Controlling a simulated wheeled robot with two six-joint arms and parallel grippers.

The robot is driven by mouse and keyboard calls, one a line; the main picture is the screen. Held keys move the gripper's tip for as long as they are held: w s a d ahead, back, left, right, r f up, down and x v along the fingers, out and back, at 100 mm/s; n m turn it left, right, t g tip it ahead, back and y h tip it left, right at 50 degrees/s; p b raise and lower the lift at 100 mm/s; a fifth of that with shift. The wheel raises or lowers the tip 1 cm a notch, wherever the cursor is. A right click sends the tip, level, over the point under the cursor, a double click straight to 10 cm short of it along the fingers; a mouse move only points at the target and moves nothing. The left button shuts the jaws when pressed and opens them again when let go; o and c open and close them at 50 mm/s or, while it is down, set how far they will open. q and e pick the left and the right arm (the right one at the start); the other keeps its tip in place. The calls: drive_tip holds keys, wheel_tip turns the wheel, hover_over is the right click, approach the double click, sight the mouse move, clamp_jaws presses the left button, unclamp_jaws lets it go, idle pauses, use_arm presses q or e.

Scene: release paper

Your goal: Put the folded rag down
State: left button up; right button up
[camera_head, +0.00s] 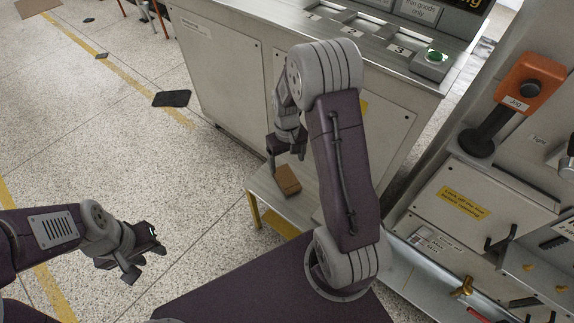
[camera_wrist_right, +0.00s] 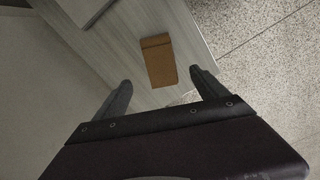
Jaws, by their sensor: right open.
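The folded rag is a small brown-orange block (camera_head: 287,180) lying on a low pale wooden bench (camera_head: 262,205) in front of the grey cabinet. In the right wrist view the rag (camera_wrist_right: 159,61) lies flat on the wood, beyond and between my fingertips. My right gripper (camera_head: 286,158) is close to the rag, just behind it in the head view. It also shows in the right wrist view (camera_wrist_right: 160,80), with its two fingers wide apart and nothing between them. My left gripper (camera_head: 143,262) hangs empty over the floor at lower left, its fingers apart.
A grey cabinet (camera_head: 225,75) with numbered trays and a green button (camera_head: 434,57) stands behind the bench. A machine with an orange jog control (camera_head: 531,77) is at right. A dark flat piece (camera_head: 171,98) lies on the speckled floor, which is otherwise mostly clear at left.

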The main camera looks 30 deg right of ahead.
drive_tip(key=s+a+r+t, duration=0.1)
drive_tip(key=s+a+r, duration=0.3)
drive_tip(key=s, duration=0.2)
drive_tip(key=s+a+r, duration=0.4)
drive_tip(key=s, duration=0.3)
use_arm(q)
wheel_tip(320, 180, up, 31)
drive_tip(key=p, duration=3)
use_arm(e)
wheel_tip(320, 180, up, 29)
drive_tip(key=shift+w+d, duration=0.25)
drive_tip(key=shift+w, duration=0.1)
drive_tip(key=shift+o, duration=0.5)
drive_tip(key=shift+r, duration=0.15)
